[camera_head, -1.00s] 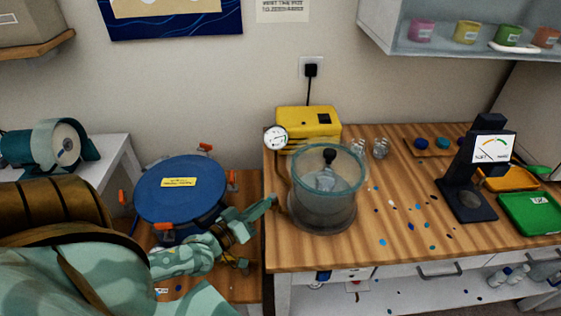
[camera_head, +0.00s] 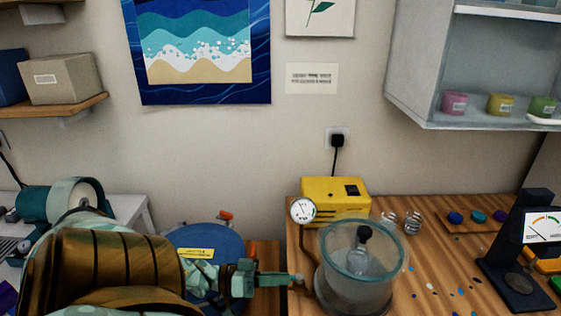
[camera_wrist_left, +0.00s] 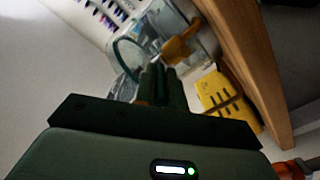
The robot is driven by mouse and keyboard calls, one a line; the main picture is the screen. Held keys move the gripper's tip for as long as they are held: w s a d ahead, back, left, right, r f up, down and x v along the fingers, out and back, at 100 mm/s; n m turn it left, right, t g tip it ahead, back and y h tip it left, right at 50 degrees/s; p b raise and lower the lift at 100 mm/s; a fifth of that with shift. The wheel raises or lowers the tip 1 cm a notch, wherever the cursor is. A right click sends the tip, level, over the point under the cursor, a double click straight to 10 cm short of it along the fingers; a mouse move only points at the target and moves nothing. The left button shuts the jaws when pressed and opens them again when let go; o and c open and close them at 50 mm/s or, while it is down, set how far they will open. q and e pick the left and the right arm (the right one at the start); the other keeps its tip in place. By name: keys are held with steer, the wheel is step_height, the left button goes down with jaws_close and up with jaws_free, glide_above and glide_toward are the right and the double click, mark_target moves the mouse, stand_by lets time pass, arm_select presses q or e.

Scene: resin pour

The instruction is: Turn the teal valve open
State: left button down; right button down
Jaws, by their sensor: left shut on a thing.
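My left gripper (camera_head: 292,280) reaches in from the left, just beside the clear chamber (camera_head: 355,290) with its teal rim. Its fingers are shut on the teal valve, which is mostly hidden between them. I cannot tell the valve's handle angle. In the left wrist view the fingers (camera_wrist_left: 160,84) are close together and point at a brass-coloured fitting (camera_wrist_left: 182,44) by the chamber wall. A brown pipe (camera_head: 303,250) runs from the round gauge (camera_head: 303,209) down beside the chamber. My right gripper is not in view.
The yellow pump (camera_head: 335,197) stands behind the chamber. A blue round lid (camera_head: 212,246) with orange clamps is under and behind my left arm. Glass jars (camera_head: 412,221) and a black dial stand (camera_head: 514,260) stand to the right on the wooden bench.

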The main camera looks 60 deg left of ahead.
arm_select(q)
steer(key=shift+h, duration=0.3)
steer(key=c, duration=1.5)
jaws_free()
steer(key=shift+w, duration=0.1)
steer(key=v, duration=0.7)
steer(key=shift+a+p, duration=0.25)
steer(key=shift+p, duration=0.1)
steer(key=shift+r, duration=0.1)
